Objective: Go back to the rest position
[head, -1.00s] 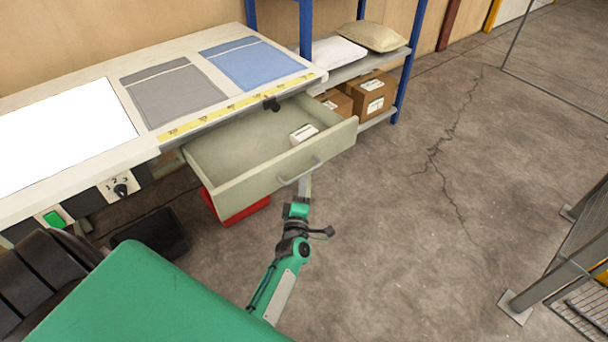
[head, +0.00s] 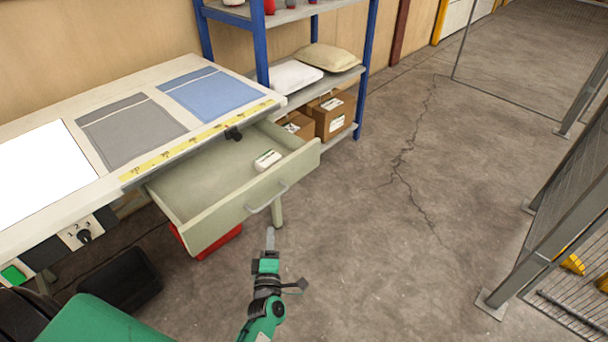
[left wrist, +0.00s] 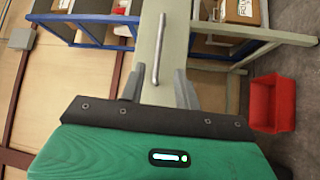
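My left gripper (head: 270,238) is in front of the open drawer (head: 225,221), a little below and apart from its bar handle (head: 266,197). In the left wrist view, the left gripper (left wrist: 158,88) has its two fingers spread with nothing between them. The handle (left wrist: 159,50) shows beyond the fingertips, against the drawer front. My right gripper is in neither view.
A white box (head: 267,160) lies in the drawer. The worktable (head: 72,142) carries grey and blue fabric pieces. A blue-post shelf (head: 262,50) holds pillows and cartons. A red bin (head: 222,241) stands under the drawer. Floor to the right is open up to mesh fencing.

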